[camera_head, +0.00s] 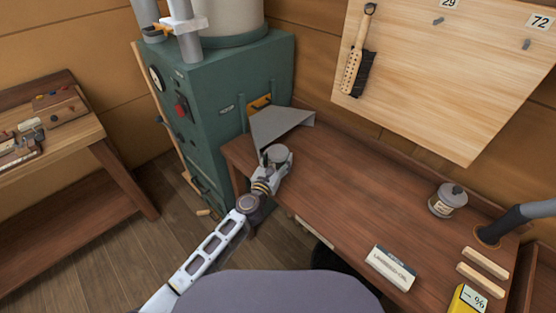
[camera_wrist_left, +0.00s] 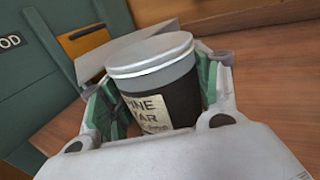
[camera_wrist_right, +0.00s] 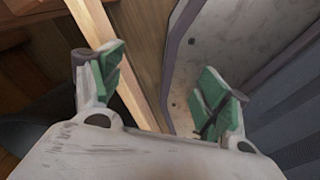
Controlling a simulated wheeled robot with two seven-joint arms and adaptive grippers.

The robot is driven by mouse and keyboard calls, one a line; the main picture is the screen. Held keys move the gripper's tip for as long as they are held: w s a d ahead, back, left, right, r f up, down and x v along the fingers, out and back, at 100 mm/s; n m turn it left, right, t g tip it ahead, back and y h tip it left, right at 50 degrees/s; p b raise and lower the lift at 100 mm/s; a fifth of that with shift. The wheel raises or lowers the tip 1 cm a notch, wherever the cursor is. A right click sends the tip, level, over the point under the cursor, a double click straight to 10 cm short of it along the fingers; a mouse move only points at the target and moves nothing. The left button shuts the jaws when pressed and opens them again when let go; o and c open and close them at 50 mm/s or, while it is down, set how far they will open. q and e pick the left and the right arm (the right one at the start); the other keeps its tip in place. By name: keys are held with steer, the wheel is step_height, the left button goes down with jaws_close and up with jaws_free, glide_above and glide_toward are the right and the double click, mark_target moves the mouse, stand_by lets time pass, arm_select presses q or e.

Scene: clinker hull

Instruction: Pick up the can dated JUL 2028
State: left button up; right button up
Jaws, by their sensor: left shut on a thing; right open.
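My left gripper (camera_head: 274,162) is shut on a dark can (camera_head: 277,150) with a grey lid, at the left end of the brown bench. In the left wrist view the can (camera_wrist_left: 152,72) stands upright between the green pads, with a cream label partly reading "INE" and "AR". No date is legible on it, and I cannot tell whether it touches the bench. Another can (camera_head: 447,202), grey with a pale label, stands at the right of the bench; its print is too small to read. My right gripper (camera_wrist_right: 163,85) is open and empty in the right wrist view.
A grey angled sheet-metal piece (camera_head: 280,122) lies behind the held can, beside a green cabinet (camera_head: 205,105). A white labelled box (camera_head: 391,267), wooden strips (camera_head: 482,270) and a yellow object (camera_head: 466,301) lie at the right front. The bench middle (camera_head: 350,195) is clear.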

mark_target(278, 150)
arm_select(q)
steer(key=shift+r, duration=0.25)
arm_select(e)
steer(key=shift+r, duration=0.15)
arm_select(q)
steer(key=shift+r+p, duration=0.65)
steer(key=shift+r, duration=0.05)
step_height(278, 150, up, 5)
steer(key=p, duration=0.3)
steer(key=shift+r, duration=0.1)
steer(key=shift+r+p, duration=0.45)
steer(key=shift+r, duration=1.1)
arm_select(e)
steer(key=shift+s+a+r, duration=0.15)
steer(key=shift+a+r, duration=0.1)
steer(key=shift+r, duration=0.65)
steer(key=shift+s+a+r, duration=0.1)
steer(key=shift+a+r, duration=0.15)
steer(key=shift+r, duration=0.7)
steer(key=shift+s+a+r, duration=0.15)
steer(key=shift+a+r, duration=0.1)
steer(key=shift+r, duration=0.65)
steer(key=shift+a, duration=0.15)
